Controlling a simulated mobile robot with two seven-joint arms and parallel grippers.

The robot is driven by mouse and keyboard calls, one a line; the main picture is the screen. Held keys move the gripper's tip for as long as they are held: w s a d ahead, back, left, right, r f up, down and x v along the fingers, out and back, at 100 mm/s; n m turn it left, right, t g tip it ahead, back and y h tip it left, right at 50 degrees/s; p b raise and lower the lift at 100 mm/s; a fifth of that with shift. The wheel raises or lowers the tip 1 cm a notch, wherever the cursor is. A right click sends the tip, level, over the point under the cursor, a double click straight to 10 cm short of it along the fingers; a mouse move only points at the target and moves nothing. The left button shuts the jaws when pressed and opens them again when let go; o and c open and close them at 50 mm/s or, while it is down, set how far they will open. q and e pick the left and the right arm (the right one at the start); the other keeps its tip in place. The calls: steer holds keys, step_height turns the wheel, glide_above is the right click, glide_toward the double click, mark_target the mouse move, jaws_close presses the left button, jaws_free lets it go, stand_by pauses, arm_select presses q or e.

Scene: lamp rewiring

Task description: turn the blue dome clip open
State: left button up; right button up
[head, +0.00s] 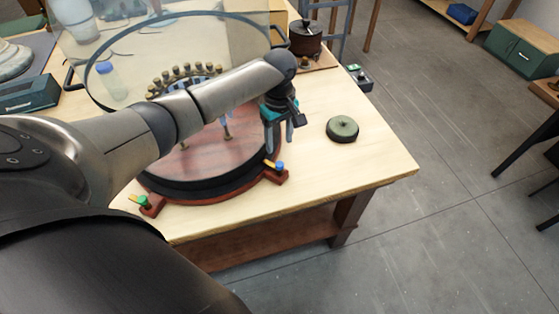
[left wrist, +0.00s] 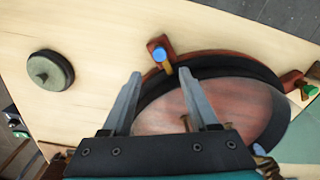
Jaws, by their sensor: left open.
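The blue dome clip (head: 280,166) sits on a red-brown lug at the front right of the round base (head: 205,190). Its yellow lever points from the blue knob in toward the base's dark rim. The clip also shows in the left wrist view (left wrist: 159,54), with the lever end near the rim. My left gripper (head: 279,145) is open and empty, pointing down just above the clip. In the left wrist view its fingertips (left wrist: 160,72) lie on either side of the clip, apparently not touching it. My right gripper is in neither view.
A green clip (head: 143,200) sits on the base's front left lug. The clear dome (head: 160,50), dark-rimmed, stands tilted up behind. A round green-topped puck (head: 343,128) lies to the right. The table's front right area is otherwise clear. A dark pot (head: 306,38) stands farther back.

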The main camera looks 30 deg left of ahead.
mark_target(279, 164)
arm_select(q)
step_height(279, 164, down, 9)
steer(key=shift+f+b, duration=0.2)
steer(key=shift+b, duration=0.6)
jaws_close()
